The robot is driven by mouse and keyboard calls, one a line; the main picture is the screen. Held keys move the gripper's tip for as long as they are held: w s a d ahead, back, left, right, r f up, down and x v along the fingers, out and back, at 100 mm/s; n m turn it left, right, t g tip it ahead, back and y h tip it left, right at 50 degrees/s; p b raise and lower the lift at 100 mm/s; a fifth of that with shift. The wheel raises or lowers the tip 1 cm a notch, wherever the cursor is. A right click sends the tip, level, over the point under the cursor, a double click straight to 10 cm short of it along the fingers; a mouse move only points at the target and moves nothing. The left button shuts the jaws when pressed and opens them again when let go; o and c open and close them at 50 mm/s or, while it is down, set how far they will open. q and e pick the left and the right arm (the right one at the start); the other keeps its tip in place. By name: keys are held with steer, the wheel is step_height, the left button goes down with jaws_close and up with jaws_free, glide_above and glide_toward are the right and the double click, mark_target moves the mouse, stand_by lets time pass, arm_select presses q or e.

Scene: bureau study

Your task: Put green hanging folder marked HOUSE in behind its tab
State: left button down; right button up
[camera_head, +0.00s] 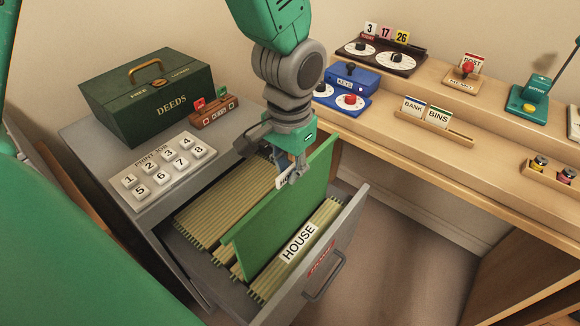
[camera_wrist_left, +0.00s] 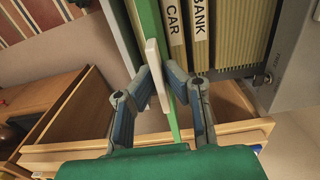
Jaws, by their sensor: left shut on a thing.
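The green hanging folder (camera_head: 285,220) is in my left gripper (camera_head: 292,172). The fingers are shut on its top edge, by a white label that they partly cover. The folder stands over the open drawer, behind the khaki folders that carry the white HOUSE tab (camera_head: 298,243). It rises above its neighbours; how deep its lower edge sits is hidden. In the left wrist view the green folder (camera_wrist_left: 178,105) passes between the fingers (camera_wrist_left: 160,100), with the CAR tab (camera_wrist_left: 173,20) and BANK tab (camera_wrist_left: 199,22) beside it. My right gripper is not in view.
The drawer's front (camera_head: 335,250) has a handle. More khaki folders (camera_head: 230,203) fill its back. On the cabinet top stand a green DEEDS box (camera_head: 150,100) and a numbered key panel (camera_head: 163,170). A wooden desk (camera_head: 430,150) with small items borders the right.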

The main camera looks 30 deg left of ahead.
mark_target(290, 235)
arm_select(q)
steer(key=shift+f+b, duration=4.35)
steer(key=shift+f, duration=5.25)
steer(key=shift+f+b, duration=0.45)
steer(key=shift+f, duration=0.5)
steer(key=c, duration=1.6)
jaws_free()
step_height(290, 235, up, 12)
